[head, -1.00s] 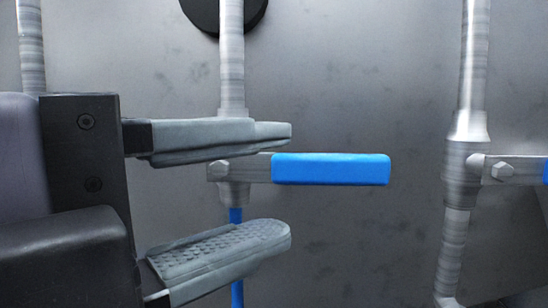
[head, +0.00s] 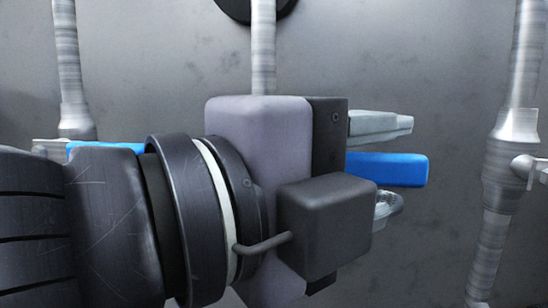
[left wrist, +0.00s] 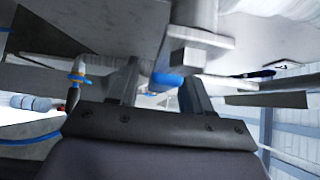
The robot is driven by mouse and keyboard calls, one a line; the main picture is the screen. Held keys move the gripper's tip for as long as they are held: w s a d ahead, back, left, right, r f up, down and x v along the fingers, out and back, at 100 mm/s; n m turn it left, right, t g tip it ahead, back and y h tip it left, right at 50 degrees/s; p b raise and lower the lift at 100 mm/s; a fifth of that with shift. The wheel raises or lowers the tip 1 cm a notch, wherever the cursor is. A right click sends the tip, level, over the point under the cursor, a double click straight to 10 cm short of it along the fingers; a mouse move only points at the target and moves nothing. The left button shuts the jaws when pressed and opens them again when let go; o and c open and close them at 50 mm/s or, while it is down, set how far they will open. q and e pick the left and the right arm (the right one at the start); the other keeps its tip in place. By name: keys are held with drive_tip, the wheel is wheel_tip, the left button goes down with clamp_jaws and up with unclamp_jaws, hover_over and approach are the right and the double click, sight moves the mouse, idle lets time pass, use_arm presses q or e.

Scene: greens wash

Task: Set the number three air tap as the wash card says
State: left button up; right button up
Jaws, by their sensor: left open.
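A tap with a blue lever (head: 395,169) is in the middle of the head view, on a vertical grey pipe (head: 263,50). The lever lies level and points right. My left gripper (head: 402,163) is open, one finger above the lever and one below it, with gaps visible. Its body hides the valve and the lever's inner end. In the left wrist view, a blue end (left wrist: 168,80) shows between the two fingers. No number or wash card is readable, so I cannot tell which tap is number three. My right gripper is out of view.
Another tap with a blue lever (head: 105,150) is at the left, partly behind my arm. A third pipe with a valve (head: 515,150) stands at the right. A grey metal wall (head: 430,60) is behind, with a dark round thing (head: 235,8) at the top.

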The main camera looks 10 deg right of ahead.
sight(355, 152)
use_arm(q)
clamp_jaws()
drive_tip(key=shift+r+n+b, duration=0.1)
drive_tip(key=shift+n+b, duration=0.2)
drive_tip(key=shift+b, duration=0.2)
drive_tip(key=r+n+h+b, duration=0.1)
drive_tip(key=n+t+b, duration=0.1)
drive_tip(key=b, duration=0.1)
drive_tip(key=shift+a+r+h, duration=0.2)
drive_tip(key=shift+r+h, duration=0.15)
drive_tip(key=shift+h, duration=0.05)
drive_tip(key=r+n+t+b, duration=0.1)
drive_tip(key=r+n+t+h+b, duration=0.1)
drive_tip(key=n+b, duration=0.1)
drive_tip(key=shift+w+a, duration=0.15)
drive_tip(key=shift+a, duration=0.25)
drive_tip(key=shift+a+r+n+t, duration=0.15)
drive_tip(key=shift+r+n+t, duration=0.25)
drive_tip(key=shift+t, duration=0.2)
